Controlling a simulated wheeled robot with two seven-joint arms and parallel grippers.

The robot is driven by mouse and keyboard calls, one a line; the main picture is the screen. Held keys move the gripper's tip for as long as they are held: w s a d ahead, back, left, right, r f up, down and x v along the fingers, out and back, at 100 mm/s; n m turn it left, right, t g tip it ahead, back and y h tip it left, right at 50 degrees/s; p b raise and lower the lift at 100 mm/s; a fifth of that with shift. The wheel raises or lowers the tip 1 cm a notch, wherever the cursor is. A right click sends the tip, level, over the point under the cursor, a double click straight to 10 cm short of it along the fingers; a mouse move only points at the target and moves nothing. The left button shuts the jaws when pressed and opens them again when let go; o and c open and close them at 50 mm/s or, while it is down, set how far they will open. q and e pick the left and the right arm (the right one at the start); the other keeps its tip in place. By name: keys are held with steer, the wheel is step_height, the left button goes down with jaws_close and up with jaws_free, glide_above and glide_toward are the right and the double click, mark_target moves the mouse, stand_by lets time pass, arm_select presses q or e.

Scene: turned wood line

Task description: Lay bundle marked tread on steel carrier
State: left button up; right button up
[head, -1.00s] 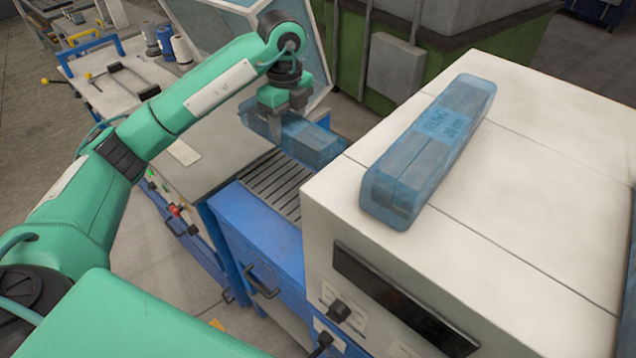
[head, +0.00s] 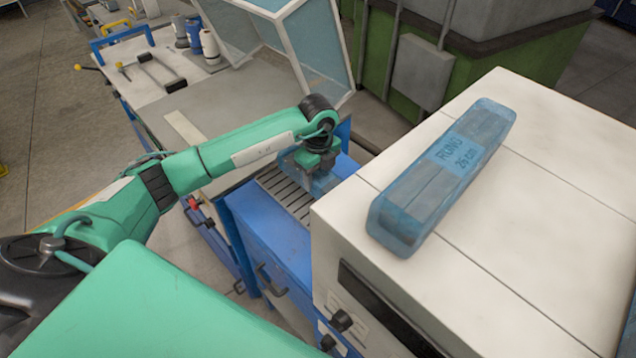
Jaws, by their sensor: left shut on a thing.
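My left gripper (head: 317,168) is shut on a blue-wrapped bundle (head: 323,185), over the far part of a grey slatted steel bed. This slatted bed (head: 283,196), apparently the steel carrier, lies between the grey table and the white machine. The gripper and arm hide much of the held bundle, and no marking on it can be read. I cannot tell whether it touches the slats. Another blue-wrapped bundle (head: 440,180), marked RUNG 26 cm, lies on top of the white machine. My right gripper is not in view.
The white machine (head: 545,205) rises beside the slatted bed on the right. A blue cabinet (head: 262,232) stands under the bed. A grey table (head: 225,115) with a clear-panelled guard (head: 320,45) is behind. Spools and a clamp-like tool sit at the upper left.

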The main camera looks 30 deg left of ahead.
arm_select(q)
step_height(320, 180, down, 4)
steer(key=shift+r+p, duration=0.15)
steer(key=shift+p, duration=0.45)
steer(key=shift+f, duration=0.35)
steer(key=shift+f, duration=0.1)
steer(key=shift+f, duration=0.15)
steer(key=o, duration=1.4)
steer(key=shift+c, duration=0.2)
